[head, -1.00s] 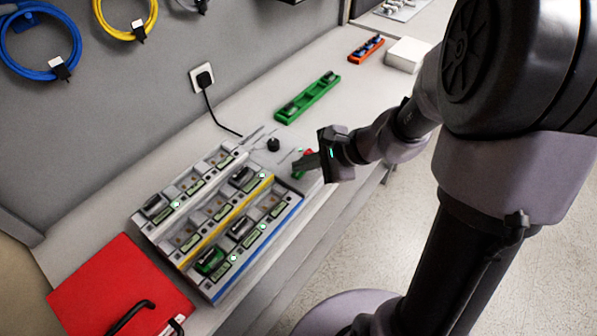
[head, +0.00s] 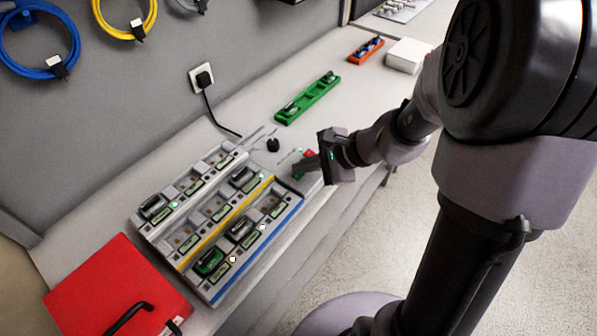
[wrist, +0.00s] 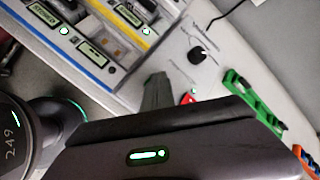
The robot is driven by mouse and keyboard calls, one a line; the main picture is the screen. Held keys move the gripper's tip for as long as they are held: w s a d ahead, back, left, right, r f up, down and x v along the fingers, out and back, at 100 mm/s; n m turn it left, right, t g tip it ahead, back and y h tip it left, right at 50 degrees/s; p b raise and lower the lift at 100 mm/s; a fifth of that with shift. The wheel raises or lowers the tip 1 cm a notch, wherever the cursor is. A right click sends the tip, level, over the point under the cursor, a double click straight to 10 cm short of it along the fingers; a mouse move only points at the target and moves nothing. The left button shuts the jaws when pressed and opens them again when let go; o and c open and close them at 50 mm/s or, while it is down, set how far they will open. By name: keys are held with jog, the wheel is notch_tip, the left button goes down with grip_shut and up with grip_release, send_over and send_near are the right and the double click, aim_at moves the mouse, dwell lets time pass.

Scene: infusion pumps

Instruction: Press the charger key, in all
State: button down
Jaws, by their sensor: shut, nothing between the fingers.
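The charger (head: 172,246) is a grey station with several bays in rows, with yellow and blue strips, on the bench. Some bays hold dark packs, and one holds a green pack (head: 209,262). Its right end panel has a black knob (head: 273,145) and a red key (head: 309,153); the wrist view also shows the knob (wrist: 198,55) and the red key (wrist: 188,98). My gripper (head: 304,167) is shut and empty, its tips low over the end panel beside the red key. A green part shows by the fingertips. I cannot tell whether the fingers touch the panel.
A green tray (head: 308,99) and an orange tray (head: 366,49) lie further along the bench, with a white block (head: 408,54) nearby. A wall socket with a black plug (head: 203,79) is behind. A red case (head: 112,290) lies at the left.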

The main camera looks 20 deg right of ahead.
aim_at(303, 175)
jog(key=shift+r+p, duration=0.5)
jog(key=shift+r, duration=0.25)
notch_tip(303, 175, up, 5)
jog(key=p, duration=0.4)
dwell(0.4)
jog(key=s+a+r+n+h, duration=0.2)
jog(key=s+r+n, duration=0.3)
jog(key=s, duration=0.4)
jog(key=s+a+r+n+h+b, duration=0.1)
jog(key=s+a+r+n+h, duration=0.1)
jog(key=s+r+n, duration=0.3)
jog(key=s+n, duration=0.3)
jog(key=s, duration=0.1)
jog(key=shift+s+a+h, duration=0.15)
jog(key=shift+a+h, duration=0.2)
jog(key=shift+h, duration=0.05)
